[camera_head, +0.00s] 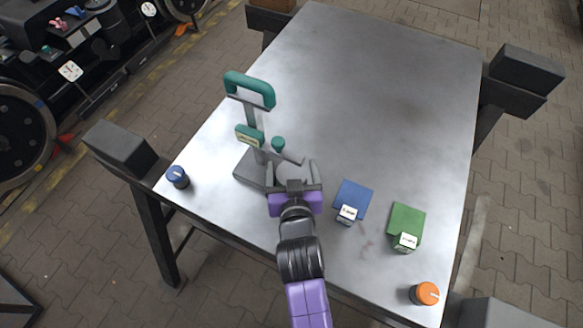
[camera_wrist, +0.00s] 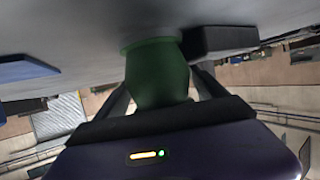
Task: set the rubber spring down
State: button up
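The rubber spring is a small dark-green rounded piece (camera_head: 278,143), just right of the grey stand's base in the head view. In the wrist view the rubber spring (camera_wrist: 157,75) fills the middle, upright relative to the metal surface. Its rimmed end is at or very close to that surface; I cannot tell whether it bears its weight there. My gripper (camera_head: 281,157) reaches forward low over the table, and its fingers converge on the spring. In the wrist view the fingers of my gripper (camera_wrist: 160,88) meet both sides of the spring, partly hidden behind it.
The grey stand with a teal handle (camera_head: 250,90) is close on the left. On the metal table (camera_head: 370,90), a blue mat (camera_head: 354,198) and green mat (camera_head: 407,219) carry labelled blocks. A blue-topped knob (camera_head: 178,177) and orange knob (camera_head: 425,293) are near the edges. The far half is clear.

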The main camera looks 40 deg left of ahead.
jog(key=shift+s+f, duration=0.15)
jog(key=shift+s, duration=0.1)
jog(key=v, duration=1.2)
jog(key=shift+w+r, duration=0.25)
jog(key=shift+r, duration=0.05)
jog(key=shift+m+t+h, duration=0.6)
jog(key=shift+m+h, duration=0.1)
jog(key=shift+m, duration=0.2)
jog(key=d, duration=0.3)
jog(key=d+f, duration=0.1)
jog(key=d, duration=0.2)
jog(key=s+d+f, duration=0.1)
jog(key=d, duration=0.3)
jog(key=shift+d, duration=0.1)
jog(key=s+d+r+m+t+h, duration=0.1)
jog(key=s+d+r+m+h, duration=0.1)
jog(key=s+d, duration=0.3)
jog(key=s+d+r+m+t+h, duration=0.1)
jog(key=s+d+r+m+h, duration=0.1)
jog(key=d, duration=1)
jog(key=s+d+r+m+t+h, duration=0.1)
jog(key=s+d+r+m+h, duration=0.1)
jog(key=s+d+r, duration=0.3)
jog(key=s+d+h, duration=0.1)
jog(key=s+d, duration=0.2)
jog(key=shift+s+d+m+t+h, duration=0.15)
jog(key=shift+d+m+t+h, duration=0.15)
jog(key=shift+d+m+h, duration=0.1)
